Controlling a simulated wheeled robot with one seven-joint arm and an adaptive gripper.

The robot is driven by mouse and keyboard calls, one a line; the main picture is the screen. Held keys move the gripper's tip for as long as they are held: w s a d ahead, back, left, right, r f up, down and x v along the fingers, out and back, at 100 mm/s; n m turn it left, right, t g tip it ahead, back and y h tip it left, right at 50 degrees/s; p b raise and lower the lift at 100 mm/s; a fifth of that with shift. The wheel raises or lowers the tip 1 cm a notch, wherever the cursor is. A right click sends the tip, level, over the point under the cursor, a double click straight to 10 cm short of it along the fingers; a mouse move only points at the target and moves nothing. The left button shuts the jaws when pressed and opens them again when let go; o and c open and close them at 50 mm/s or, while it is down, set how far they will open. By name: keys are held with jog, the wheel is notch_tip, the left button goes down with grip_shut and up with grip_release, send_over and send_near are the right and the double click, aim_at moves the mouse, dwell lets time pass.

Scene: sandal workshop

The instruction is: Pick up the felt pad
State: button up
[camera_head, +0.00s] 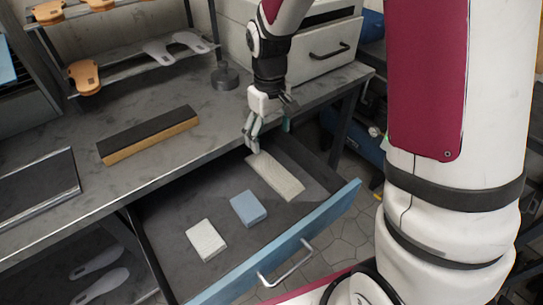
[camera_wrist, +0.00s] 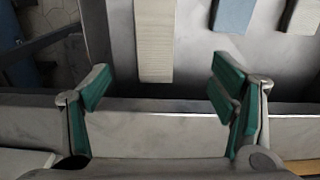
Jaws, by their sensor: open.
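Three flat pieces lie apart in an open drawer (camera_head: 178,277). One is a long cream ribbed block (camera_head: 275,176), one a small blue block (camera_head: 248,208), one a small whitish block (camera_head: 206,240). I cannot tell for certain which is the felt pad. My gripper (camera_head: 251,143) is open and empty, above the drawer's back edge near the far end of the cream block. In the wrist view its green-padded fingers (camera_wrist: 160,90) are spread, with the cream block (camera_wrist: 155,40) ahead between them. The blue block (camera_wrist: 232,14) and whitish block (camera_wrist: 304,16) are partly cut off.
The grey bench top (camera_head: 215,128) overhangs the drawer's back. A dark-topped wooden block (camera_head: 148,135) and a dark tray (camera_head: 38,188) lie on it. A rack with sandal soles (camera_head: 84,77) stands behind. The blue drawer front (camera_head: 265,262) has a metal handle. Drawer floor between pieces is clear.

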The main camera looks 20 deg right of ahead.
send_over(273, 171)
jog(key=f, duration=0.8)
jog(key=shift+a+f+b, duration=0.15)
jog(key=shift+a+b, duration=0.2)
jog(key=shift+a, duration=0.05)
jog(key=shift+d+f, duration=0.2)
jog(key=shift+f, duration=1.1)
jog(key=shift+d+f, duration=0.2)
jog(key=shift+f, duration=1.05)
jog(key=c, duration=1.2)
